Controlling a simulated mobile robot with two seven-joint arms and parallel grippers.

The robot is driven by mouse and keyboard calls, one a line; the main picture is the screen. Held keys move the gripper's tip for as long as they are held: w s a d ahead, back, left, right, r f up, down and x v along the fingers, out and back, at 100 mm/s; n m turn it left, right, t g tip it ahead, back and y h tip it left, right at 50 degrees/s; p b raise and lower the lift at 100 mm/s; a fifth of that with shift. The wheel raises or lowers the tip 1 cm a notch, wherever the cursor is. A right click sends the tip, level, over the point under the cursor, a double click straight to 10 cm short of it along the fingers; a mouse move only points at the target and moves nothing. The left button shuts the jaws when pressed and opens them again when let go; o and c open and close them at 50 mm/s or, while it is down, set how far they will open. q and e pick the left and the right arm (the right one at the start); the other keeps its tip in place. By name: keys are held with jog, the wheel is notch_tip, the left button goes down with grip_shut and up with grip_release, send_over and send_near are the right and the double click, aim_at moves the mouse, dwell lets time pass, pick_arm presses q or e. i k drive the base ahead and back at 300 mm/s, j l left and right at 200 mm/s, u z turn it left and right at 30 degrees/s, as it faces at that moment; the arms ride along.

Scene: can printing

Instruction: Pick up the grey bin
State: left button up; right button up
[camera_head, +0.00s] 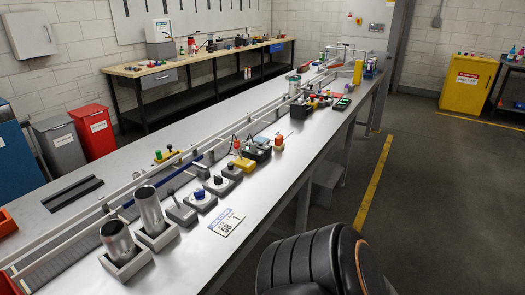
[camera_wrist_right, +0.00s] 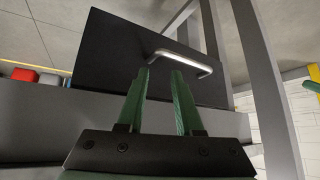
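The grey bin (camera_head: 60,147) stands upright on the floor at the far left in the head view, with a white label on its front. It is between a blue cabinet and a red bin, behind the long workbench. My right gripper (camera_wrist_right: 161,75) shows in the right wrist view with two green fingers apart and nothing visible between them. Its fingertips point at a metal bar handle (camera_wrist_right: 183,61) on a dark panel (camera_wrist_right: 120,50); I cannot tell if they touch it. My left gripper is not in view.
The red bin (camera_head: 93,131) stands beside the grey bin. The long workbench (camera_head: 285,185) crosses the head view, with two metal cans (camera_head: 150,211) in grey holders and button boxes on it. A yellow cabinet (camera_head: 468,85) is at right.

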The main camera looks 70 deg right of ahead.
aim_at(383, 57)
jog(key=z, duration=1.05)
jog(key=i+l+z, duration=0.15)
jog(key=l+z, duration=0.3)
jog(key=i+l+z, duration=0.2)
jog(key=l+z, duration=0.2)
jog(key=l, duration=0.25)
jog(key=i+l+z, duration=0.3)
jog(key=l+z, duration=0.15)
jog(key=i+l+z, duration=0.65)
jog(key=z, duration=0.25)
jog(key=i+z, duration=0.45)
jog(key=i, duration=2.25)
jog(key=i+l+u, duration=0.15)
jog(key=i+u, duration=0.25)
jog(key=i, duration=0.2)
jog(key=i+l+u, duration=0.4)
jog(key=i, duration=0.25)
jog(key=i+l+u, duration=0.4)
jog(key=i, duration=0.15)
